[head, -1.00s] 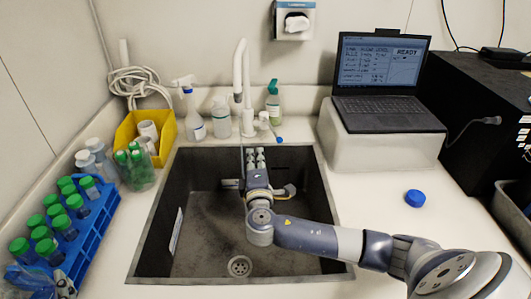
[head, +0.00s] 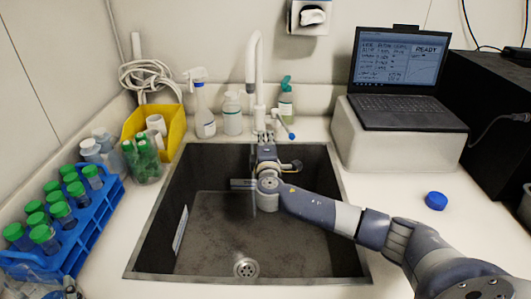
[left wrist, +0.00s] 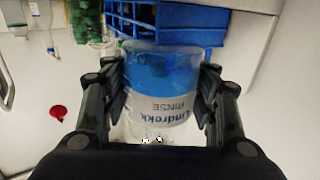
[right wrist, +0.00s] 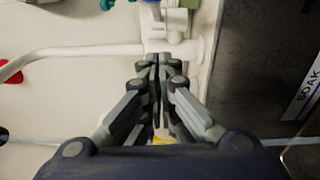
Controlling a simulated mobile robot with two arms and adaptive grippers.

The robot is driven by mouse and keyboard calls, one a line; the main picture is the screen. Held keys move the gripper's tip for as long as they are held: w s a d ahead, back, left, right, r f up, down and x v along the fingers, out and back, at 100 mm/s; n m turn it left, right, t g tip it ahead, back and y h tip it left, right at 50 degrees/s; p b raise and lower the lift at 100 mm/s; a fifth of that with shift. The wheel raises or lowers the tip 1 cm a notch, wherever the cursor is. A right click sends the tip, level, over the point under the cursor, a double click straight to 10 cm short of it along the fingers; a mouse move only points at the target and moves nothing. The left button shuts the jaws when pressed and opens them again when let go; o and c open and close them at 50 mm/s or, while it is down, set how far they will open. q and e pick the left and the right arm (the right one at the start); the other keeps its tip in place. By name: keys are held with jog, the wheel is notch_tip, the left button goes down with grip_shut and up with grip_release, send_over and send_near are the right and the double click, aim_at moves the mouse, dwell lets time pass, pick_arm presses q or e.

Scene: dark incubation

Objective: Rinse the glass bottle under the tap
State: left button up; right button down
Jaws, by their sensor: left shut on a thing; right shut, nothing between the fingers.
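The glass bottle (left wrist: 160,95), clear with a blue band and a label reading RINSE, is between the fingers of my left gripper (left wrist: 160,85). My left gripper is shut on it; only a sliver shows at the head view's bottom left corner. The white tap (head: 254,65) rises behind the sink (head: 225,220), its blue-tipped lever (head: 285,126) to the right. A thin pale vertical streak below the spout looks like running water. My right gripper (head: 263,137) is shut and empty at the sink's back edge, close to the tap base; contact is unclear. It also shows in the right wrist view (right wrist: 160,65).
A blue rack (head: 85,235) of green-capped tubes stands left of the sink. A yellow bin (head: 172,115), a spray bottle (head: 204,110) and other bottles stand behind. A laptop (head: 408,80) and a loose blue cap (head: 436,201) are to the right. The sink's front is clear.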

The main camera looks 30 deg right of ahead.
aim_at(290, 133)
pick_arm(q)
jog(key=shift+s+r, duration=0.1)
jog(key=shift+r, duration=0.4)
jog(key=shift+f, duration=0.1)
pick_arm(e)
jog(key=d, duration=0.1)
jog(key=s+d, duration=0.1)
jog(key=d, duration=0.1)
jog(key=shift+s+d+r, duration=0.1)
jog(key=shift+d+r, duration=0.05)
jog(key=shift+d, duration=0.05)
pick_arm(q)
jog(key=shift+f+b, duration=0.65)
jog(key=shift+f, duration=0.3)
pick_arm(e)
jog(key=d, duration=0.1)
jog(key=s+d+n+y, duration=0.1)
jog(key=d+t+y, duration=0.1)
jog(key=shift+s+d, duration=0.1)
jog(key=shift+s, duration=0.15)
jog(key=shift+d+n, duration=0.15)
jog(key=shift+n, duration=0.15)
